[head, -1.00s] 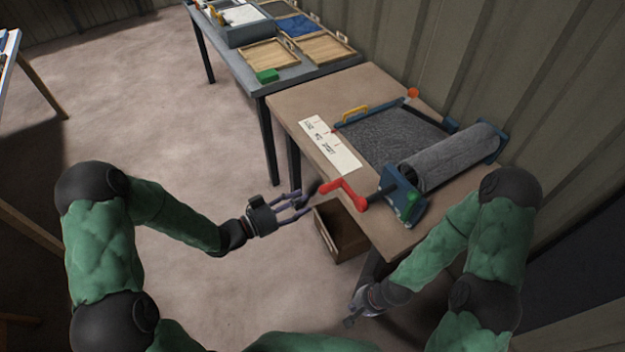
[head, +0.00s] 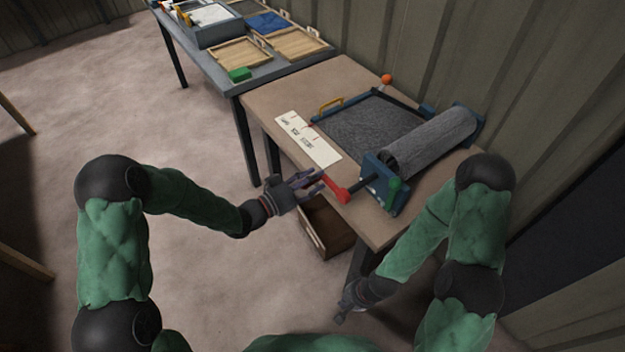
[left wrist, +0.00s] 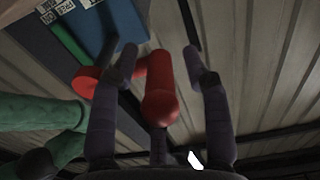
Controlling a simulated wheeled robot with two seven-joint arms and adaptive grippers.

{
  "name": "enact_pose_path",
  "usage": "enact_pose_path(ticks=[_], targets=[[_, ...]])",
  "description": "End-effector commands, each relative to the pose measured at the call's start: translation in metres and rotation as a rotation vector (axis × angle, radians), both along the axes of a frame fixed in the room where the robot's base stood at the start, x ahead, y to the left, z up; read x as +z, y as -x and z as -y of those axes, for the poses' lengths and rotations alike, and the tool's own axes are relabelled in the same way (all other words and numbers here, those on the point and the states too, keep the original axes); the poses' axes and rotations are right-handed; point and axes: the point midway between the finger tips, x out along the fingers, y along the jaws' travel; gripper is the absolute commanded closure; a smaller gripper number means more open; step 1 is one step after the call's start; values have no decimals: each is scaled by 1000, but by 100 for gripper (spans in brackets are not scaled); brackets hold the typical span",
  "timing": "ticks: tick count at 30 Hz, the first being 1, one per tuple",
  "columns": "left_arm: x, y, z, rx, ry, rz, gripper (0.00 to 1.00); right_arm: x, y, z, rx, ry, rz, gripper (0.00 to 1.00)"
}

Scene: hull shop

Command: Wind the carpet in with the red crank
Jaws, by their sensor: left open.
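The red crank (head: 341,193) sits on a dark shaft at the near end of the blue winder frame (head: 393,180). The grey carpet is partly wound on the roll (head: 432,142) and partly lies flat (head: 365,128) on the table. My left gripper (head: 312,181) is open at the crank's handle end, hiding part of it. In the left wrist view the red crank's handle (left wrist: 160,100) stands between the open fingers (left wrist: 160,62), with no clear grip on it. My right gripper (head: 343,312) hangs low by the table's near leg; its jaws are too small to read.
A white marked card (head: 308,138) lies on the brown table (head: 280,100) beside the carpet. A yellow handle (head: 330,104) and an orange knob (head: 387,79) are near its far end. An open wooden box (head: 318,238) is below the table edge. A grey table with trays stands behind.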

Motion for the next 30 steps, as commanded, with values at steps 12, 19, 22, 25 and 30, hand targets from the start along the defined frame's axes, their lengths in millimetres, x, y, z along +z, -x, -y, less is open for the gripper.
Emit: enact_pose_path(ticks=[12, 19, 22, 25, 30], targets=[[0, 0, 0, 0, -1, 1, 100, 0, 0, 0, 0, 0, 0, 100], [0, 0, 0, 0, 3, -4, 100, 0, 0, 0, 0, 0, 0, 100], [-2, 0, 0, 0, 14, -19, 100, 1, 0, 0, 0, 0, 0, 100], [-5, 0, 0, 0, 33, -48, 100, 2, 0, 0, 0, 0, 0, 100], [-15, 1, 1, 0, 94, -132, 100, 5, 0, 0, 0, 0, 0, 100]])
